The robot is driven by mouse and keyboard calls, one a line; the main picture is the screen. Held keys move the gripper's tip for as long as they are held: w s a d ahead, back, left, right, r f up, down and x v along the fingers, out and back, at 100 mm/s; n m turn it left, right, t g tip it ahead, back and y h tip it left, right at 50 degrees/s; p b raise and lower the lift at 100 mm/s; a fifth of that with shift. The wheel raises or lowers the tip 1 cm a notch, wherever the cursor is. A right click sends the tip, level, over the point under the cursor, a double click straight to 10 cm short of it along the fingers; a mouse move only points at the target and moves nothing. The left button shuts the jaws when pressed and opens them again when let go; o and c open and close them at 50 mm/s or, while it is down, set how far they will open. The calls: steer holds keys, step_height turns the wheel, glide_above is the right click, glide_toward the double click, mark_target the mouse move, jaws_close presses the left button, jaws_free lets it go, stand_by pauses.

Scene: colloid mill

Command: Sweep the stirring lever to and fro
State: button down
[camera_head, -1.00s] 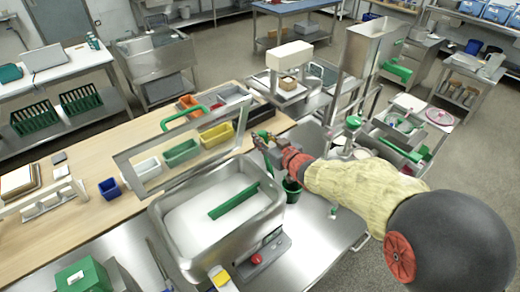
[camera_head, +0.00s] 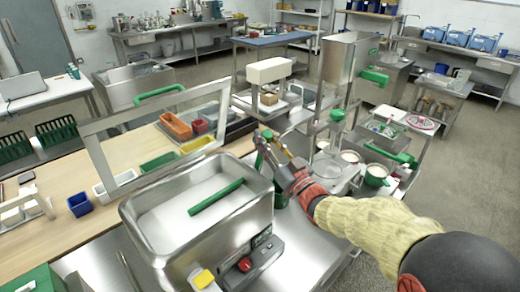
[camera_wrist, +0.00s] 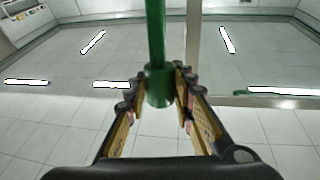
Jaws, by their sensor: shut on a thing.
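The green stirring lever (camera_wrist: 156,40) stands as an upright round bar with a thicker collar in the wrist view. My gripper (camera_wrist: 162,88) has its two fingers closed on either side of that collar. In the head view my gripper (camera_head: 266,146) is beyond the right rear corner of the steel basin, and a green part of the lever (camera_head: 260,153) shows at its fingertips. The lever's lower end and its mount are hidden behind my gripper and the basin.
The steel basin (camera_head: 160,250) with a green bar (camera_head: 216,196) across its pale inside stands close on the left, its framed lid (camera_head: 95,160) raised. Open floor lies farther right.

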steer(key=shift+s+d+f+t+y+b, duration=0.6)
steer(key=shift+s+d+t+b, duration=0.35)
steer(key=shift+b, duration=1.75)
steer(key=shift+w+f+m, duration=0.1)
steer(key=shift+m, duration=0.2)
steer(key=c, duration=1.5)
jaws_free()
steer(key=shift+d, duration=0.15)
steer(key=shift+c, duration=0.2)
steer(key=shift+o, duration=0.3)
steer(key=v, duration=1.2)
